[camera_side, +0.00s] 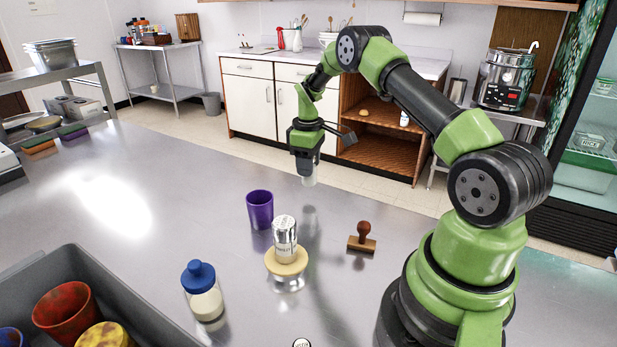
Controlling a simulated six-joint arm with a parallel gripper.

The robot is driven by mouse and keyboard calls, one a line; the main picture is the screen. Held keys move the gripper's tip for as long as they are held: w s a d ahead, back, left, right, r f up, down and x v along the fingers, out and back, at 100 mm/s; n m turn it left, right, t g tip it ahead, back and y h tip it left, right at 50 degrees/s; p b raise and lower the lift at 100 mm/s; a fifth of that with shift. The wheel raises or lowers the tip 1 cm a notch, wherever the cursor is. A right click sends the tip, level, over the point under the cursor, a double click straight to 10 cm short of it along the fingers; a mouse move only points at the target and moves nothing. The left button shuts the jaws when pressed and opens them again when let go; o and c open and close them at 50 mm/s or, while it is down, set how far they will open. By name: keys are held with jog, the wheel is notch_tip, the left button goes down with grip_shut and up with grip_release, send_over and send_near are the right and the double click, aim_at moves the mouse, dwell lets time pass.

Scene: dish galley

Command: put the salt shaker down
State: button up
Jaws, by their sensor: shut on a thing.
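My gripper (307,168) is pointing down above the far part of the steel counter (390,285). It is shut on a small pale, clear thing, taken to be the salt shaker (309,181), whose lower end shows below the fingers. The fingers hide its upper part. It appears to hang above the counter, clear of other things. A silver cylinder with dark lettering (284,232) stands upright on a cream-yellow disc (286,264) with a shiny base, nearer the camera; its lettering is too small to read.
A purple cup (260,210) stands left of the silver cylinder. A blue-capped jar (203,291) is nearer left. A wooden-handled stamp (362,238) is to the right. A grey bin (131,298) with colored cups fills the front left. The counter's left middle is clear.

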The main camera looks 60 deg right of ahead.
jog(key=shift+f, duration=1.7)
jog(key=shift+f, duration=0.15)
jog(key=o, duration=1)
jog(key=shift+c, duration=0.2)
